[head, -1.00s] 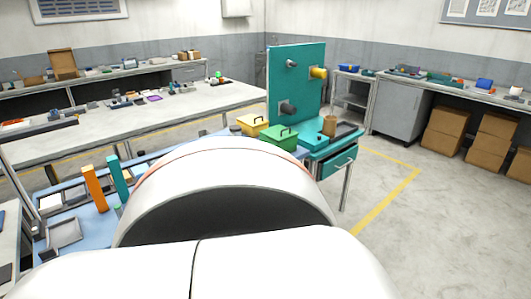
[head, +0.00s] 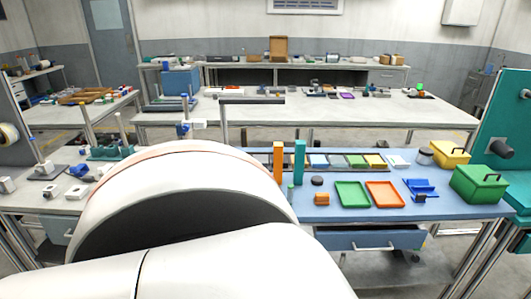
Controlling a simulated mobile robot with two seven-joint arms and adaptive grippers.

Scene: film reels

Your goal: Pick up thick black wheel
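Several dark round things could be the thick black wheel; I cannot tell which it is. A dark thick cylinder (head: 500,148) sticks out from the teal upright panel at the right edge. A small black disc (head: 317,181) lies on the blue-topped table by the orange and teal posts. A dark round piece (head: 424,156) lies farther right, by the yellow box. Neither gripper is in view. A large white part of my own body fills the lower left and centre and hides part of the tables.
The blue-topped table (head: 460,209) holds a green tray (head: 351,195), an orange tray (head: 385,195), a blue holder (head: 420,189), a yellow box (head: 445,153) and a green box (head: 478,184). A long white table (head: 300,108) stands behind, with floor showing between.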

